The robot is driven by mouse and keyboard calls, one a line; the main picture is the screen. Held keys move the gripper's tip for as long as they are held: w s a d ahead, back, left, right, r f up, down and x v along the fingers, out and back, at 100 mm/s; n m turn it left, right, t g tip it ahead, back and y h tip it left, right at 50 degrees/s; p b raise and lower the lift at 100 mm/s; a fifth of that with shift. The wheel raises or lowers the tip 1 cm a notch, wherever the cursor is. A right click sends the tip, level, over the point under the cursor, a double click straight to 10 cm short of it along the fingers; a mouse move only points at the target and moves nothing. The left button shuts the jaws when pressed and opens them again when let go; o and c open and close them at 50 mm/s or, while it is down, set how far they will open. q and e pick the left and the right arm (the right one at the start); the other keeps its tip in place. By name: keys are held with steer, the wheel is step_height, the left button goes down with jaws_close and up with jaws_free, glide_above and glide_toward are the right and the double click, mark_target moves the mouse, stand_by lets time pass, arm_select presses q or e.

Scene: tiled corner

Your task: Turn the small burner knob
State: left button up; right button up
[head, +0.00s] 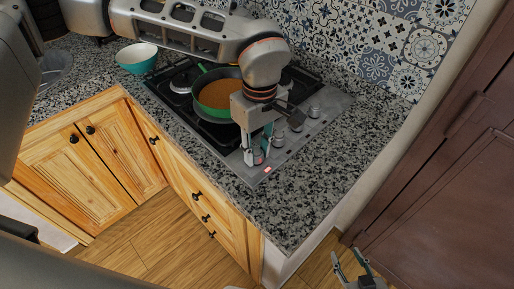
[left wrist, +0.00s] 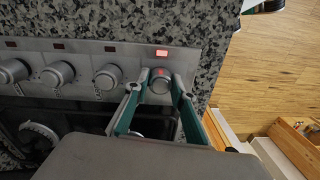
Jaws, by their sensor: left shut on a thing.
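The stove's knobs stand in a row on a steel panel (head: 313,118). My left gripper (head: 258,158) reaches down to the end knob nearest the counter's front corner. In the left wrist view this end knob (left wrist: 159,81) sits between the green-lined fingers of my left gripper (left wrist: 158,84), which are shut on it. A red mark shows on its face. A small indicator (left wrist: 162,53) beside it glows red, while the indicators by the other knobs look dark. My right gripper (head: 355,268) is low at the bottom edge, empty, with its fingers apart.
A green pan (head: 218,94) with orange-brown contents sits on the hob, close behind my left gripper. A teal bowl (head: 138,57) stands on the granite counter (head: 330,160). Neighbouring knobs (left wrist: 107,77) are close beside the held one. A brown door (head: 455,200) is at the right.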

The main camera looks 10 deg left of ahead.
mark_target(259, 150)
arm_select(q)
steer(key=shift+m, duration=0.6)
arm_select(e)
steer(key=shift+r, duration=0.2)
steer(key=shift+w+r, duration=0.1)
arm_select(q)
steer(key=o, duration=1.1)
step_height(259, 150, up, 12)
steer(key=shift+w+d, duration=0.15)
